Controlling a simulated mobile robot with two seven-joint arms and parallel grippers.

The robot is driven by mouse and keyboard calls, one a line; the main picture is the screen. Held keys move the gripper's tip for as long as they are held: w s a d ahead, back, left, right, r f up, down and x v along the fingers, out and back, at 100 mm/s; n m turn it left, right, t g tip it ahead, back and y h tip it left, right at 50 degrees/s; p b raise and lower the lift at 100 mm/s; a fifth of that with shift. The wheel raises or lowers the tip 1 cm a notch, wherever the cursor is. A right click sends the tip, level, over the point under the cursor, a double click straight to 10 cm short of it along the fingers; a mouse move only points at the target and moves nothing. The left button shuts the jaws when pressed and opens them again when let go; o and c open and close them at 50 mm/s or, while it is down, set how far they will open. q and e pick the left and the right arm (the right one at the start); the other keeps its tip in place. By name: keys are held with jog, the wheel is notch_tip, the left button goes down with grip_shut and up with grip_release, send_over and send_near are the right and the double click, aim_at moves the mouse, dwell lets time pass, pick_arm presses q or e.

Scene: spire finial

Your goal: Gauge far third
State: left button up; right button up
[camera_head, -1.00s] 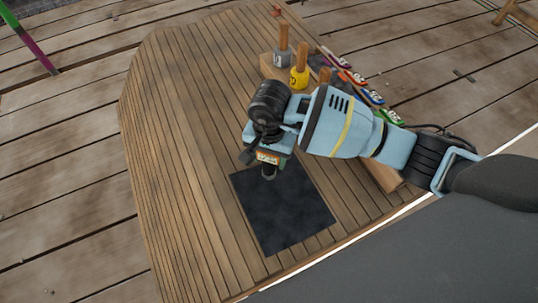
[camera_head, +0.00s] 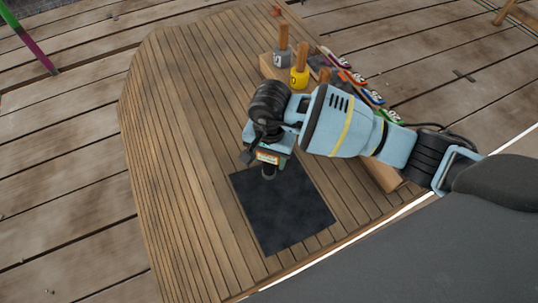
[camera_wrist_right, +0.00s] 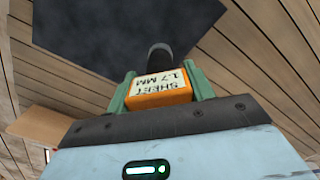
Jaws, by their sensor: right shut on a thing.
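My right gripper (camera_head: 268,152) is shut on an orange gauge (camera_wrist_right: 160,95), held between its green fingers. The gauge's face reads "SHEET 1.7 MM" in the right wrist view, upside down there. Its dark round tip (camera_head: 268,172) points down at the upper edge of a black square sheet (camera_head: 285,215) lying on the slatted wooden table. I cannot tell whether the tip touches the sheet. The sheet also shows in the wrist view (camera_wrist_right: 90,35). My left gripper is not in view.
A grey piece (camera_head: 282,58) and a yellow piece (camera_head: 299,77), both with wooden handles, stand on a wooden block behind my right arm. Several coloured, labelled items (camera_head: 372,97) lie in a row beyond it. The table's left side (camera_head: 170,130) is clear.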

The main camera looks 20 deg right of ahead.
jog(key=shift+s, duration=0.1)
jog(key=shift+r+p, duration=0.45)
jog(key=shift+r, duration=0.25)
jog(key=shift+r+p, duration=1.05)
jog(key=shift+r, duration=0.8)
jog(key=shift+f, duration=0.15)
jog(key=shift+f+b, duration=1.4)
jog(key=shift+f, duration=0.85)
